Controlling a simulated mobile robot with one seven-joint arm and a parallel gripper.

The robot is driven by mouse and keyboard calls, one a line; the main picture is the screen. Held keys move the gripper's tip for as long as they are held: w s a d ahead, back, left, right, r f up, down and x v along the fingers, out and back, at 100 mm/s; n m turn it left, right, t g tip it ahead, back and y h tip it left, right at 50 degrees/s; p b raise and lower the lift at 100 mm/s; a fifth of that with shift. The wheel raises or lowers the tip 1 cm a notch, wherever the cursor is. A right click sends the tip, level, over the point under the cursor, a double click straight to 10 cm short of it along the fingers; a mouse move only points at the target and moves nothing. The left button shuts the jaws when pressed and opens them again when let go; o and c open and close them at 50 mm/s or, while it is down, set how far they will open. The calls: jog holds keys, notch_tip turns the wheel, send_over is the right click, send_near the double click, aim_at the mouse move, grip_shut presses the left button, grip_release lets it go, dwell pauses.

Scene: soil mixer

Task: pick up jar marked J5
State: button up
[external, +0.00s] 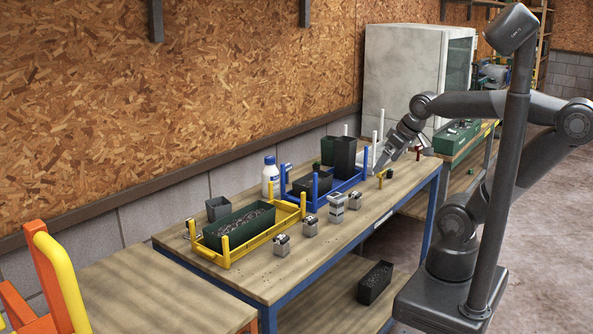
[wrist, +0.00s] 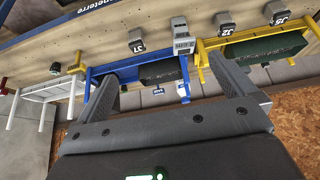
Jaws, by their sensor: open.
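The jar marked J5 is the small grey jar at the upper right of the wrist view (wrist: 281,18), beside the yellow rack. It appears to match the grey jar nearest the front of the bench in the external view (external: 281,245); the label is too small to read there. My gripper (external: 398,150) is open over the far end of the bench, well away from this jar. In the wrist view my gripper's two fingers (wrist: 164,78) stand wide apart with nothing held between them.
A yellow rack (external: 222,263) holds a long green planter (external: 226,231). A blue rack (external: 347,184) with dark pots stands behind it. More grey jars (external: 310,226) and a taller grey block (external: 336,207) line the bench's right side. A white bottle (external: 270,177) stands near the wall.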

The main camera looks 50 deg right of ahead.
dwell(0.3)
jog(key=c, duration=0.8)
jog(key=shift+w, duration=0.1)
jog(key=shift+c, duration=0.2)
jog(key=n+g, duration=0.1)
jog(key=g, duration=0.5)
send_over(281, 237)
jog(key=f, duration=0.8)
jog(key=shift+w+d+f, duration=0.15)
jog(key=shift+w+d, duration=0.15)
jog(key=f, duration=1)
jog(key=shift+s+a+f, duration=0.2)
jog(key=shift+s+f, duration=0.05)
jog(key=shift+f, duration=0.1)
